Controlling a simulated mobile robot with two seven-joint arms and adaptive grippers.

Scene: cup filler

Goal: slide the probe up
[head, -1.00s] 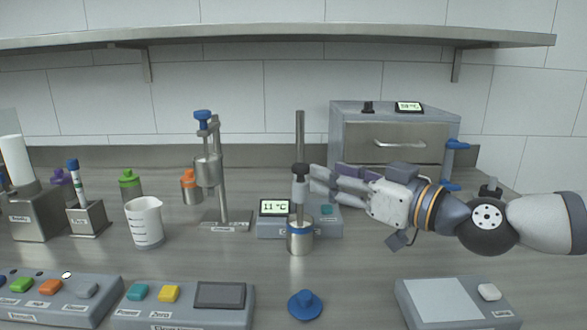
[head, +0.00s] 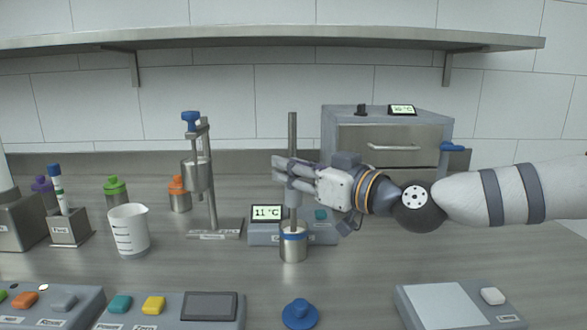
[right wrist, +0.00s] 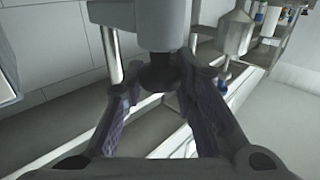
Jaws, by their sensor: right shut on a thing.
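The probe (head: 292,196) is a grey cylinder on an upright metal rod (head: 293,135), above a small steel cup with a blue band (head: 293,248). Its lower end reaches down to the cup's mouth; how deep it sits I cannot tell. My right gripper (head: 282,171) comes in from the right and is shut on the probe's dark knob, which the fingers hide in the head view. In the right wrist view the fingers press the dark knob (right wrist: 159,70) from both sides, against the grey probe body (right wrist: 164,22). My left gripper is not in view.
The base unit (head: 262,235) reads 11 °C. A blue lid (head: 300,315) lies in front of the cup. A steel drawer box (head: 388,150) stands behind my right arm. A metal stand (head: 212,225) and a white beaker (head: 129,230) are to the left. Button panels line the front.

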